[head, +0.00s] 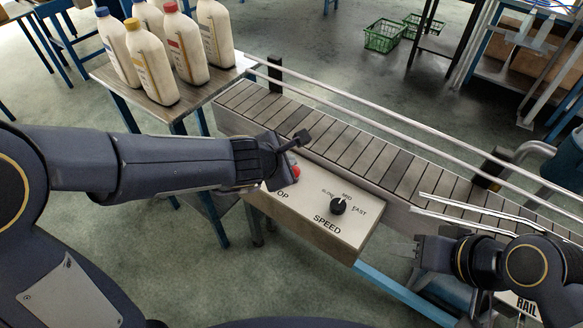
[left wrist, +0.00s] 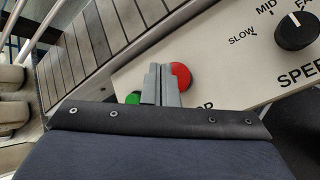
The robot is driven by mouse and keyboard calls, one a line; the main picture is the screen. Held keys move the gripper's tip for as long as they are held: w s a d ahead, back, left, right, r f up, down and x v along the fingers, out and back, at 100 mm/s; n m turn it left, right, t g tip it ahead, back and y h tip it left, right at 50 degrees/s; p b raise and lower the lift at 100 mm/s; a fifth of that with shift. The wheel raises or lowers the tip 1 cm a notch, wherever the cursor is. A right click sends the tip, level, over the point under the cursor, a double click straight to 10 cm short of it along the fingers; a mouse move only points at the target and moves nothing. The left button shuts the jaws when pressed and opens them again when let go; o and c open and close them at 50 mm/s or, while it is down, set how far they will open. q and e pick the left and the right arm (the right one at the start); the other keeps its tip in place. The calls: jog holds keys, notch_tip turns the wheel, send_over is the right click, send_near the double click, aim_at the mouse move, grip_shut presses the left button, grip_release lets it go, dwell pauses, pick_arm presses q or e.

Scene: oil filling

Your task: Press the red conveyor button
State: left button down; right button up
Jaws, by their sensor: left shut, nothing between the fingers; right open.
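The red conveyor button (left wrist: 180,76) is on the white control panel (head: 355,226), on the near side of the conveyor. In the head view only a small red part (head: 296,172) shows past my left gripper (head: 300,140). The left gripper is shut and empty. In the left wrist view its closed fingers (left wrist: 160,80) lie over the left edge of the red button; I cannot tell whether they touch it. A green button (left wrist: 133,97) shows just left of the fingers. My right gripper (head: 420,252) is open and empty, low at the right, away from the panel's buttons.
The slatted conveyor (head: 340,146) with metal rails runs behind the panel. A black speed knob (head: 338,206) sits right of the buttons. Several capped bottles (head: 150,60) stand on a table (head: 196,92) at the upper left. Green crates (head: 384,36) lie on the floor behind.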

pick_arm(q)
notch_tip(320, 180, up, 5)
jog(key=p, duration=0.4)
jog(key=shift+p, duration=0.3)
jog(key=shift+f, duration=0.1)
